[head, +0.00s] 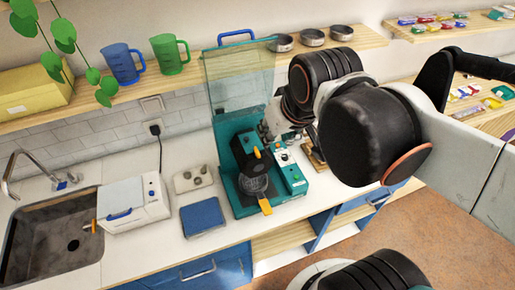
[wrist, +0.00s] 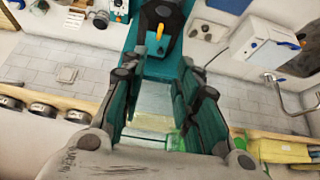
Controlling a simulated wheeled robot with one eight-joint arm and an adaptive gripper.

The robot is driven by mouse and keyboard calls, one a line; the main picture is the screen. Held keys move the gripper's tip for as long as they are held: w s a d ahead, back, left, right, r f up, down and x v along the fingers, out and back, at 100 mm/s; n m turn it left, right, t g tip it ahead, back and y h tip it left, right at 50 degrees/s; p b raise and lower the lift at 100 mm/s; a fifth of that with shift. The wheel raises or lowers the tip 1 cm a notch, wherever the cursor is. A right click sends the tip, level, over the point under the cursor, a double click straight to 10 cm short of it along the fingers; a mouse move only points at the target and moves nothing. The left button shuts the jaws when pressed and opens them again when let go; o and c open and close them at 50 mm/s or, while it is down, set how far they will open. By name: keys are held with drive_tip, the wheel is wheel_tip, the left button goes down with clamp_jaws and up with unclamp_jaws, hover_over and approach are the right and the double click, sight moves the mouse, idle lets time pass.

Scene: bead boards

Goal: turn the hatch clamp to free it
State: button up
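A teal machine (head: 232,200) stands on the counter with a black column and a round black part in front. An orange lever (head: 257,153) sits on top of the black column; it also shows in the wrist view (wrist: 159,32). A see-through tinted panel (head: 238,85) with a blue handle (head: 237,36) stands upright at the back. I cannot tell for certain which part is the hatch clamp. My gripper (wrist: 160,85) is open and empty, its fingers apart, short of the orange lever; my arm partly hides it in the head view.
A white box (head: 135,205) with a blue handle and orange lever stands left, beside the sink (head: 58,235). A blue pad (head: 202,217) lies left of the machine. A shelf with blue (head: 121,63) and green (head: 169,54) jugs and several metal bowls (head: 312,37) runs behind.

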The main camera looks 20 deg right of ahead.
drive_tip(key=w+g, duration=0.3)
drive_tip(key=w, duration=0.3)
drive_tip(key=g, duration=0.3)
hover_over(257, 152)
wheel_tip(257, 152, down, 4)
wheel_tip(257, 152, down, 14)
drive_tip(key=shift+d+r+b, duration=0.1)
drive_tip(key=shift+b, duration=0.4)
clamp_jaws()
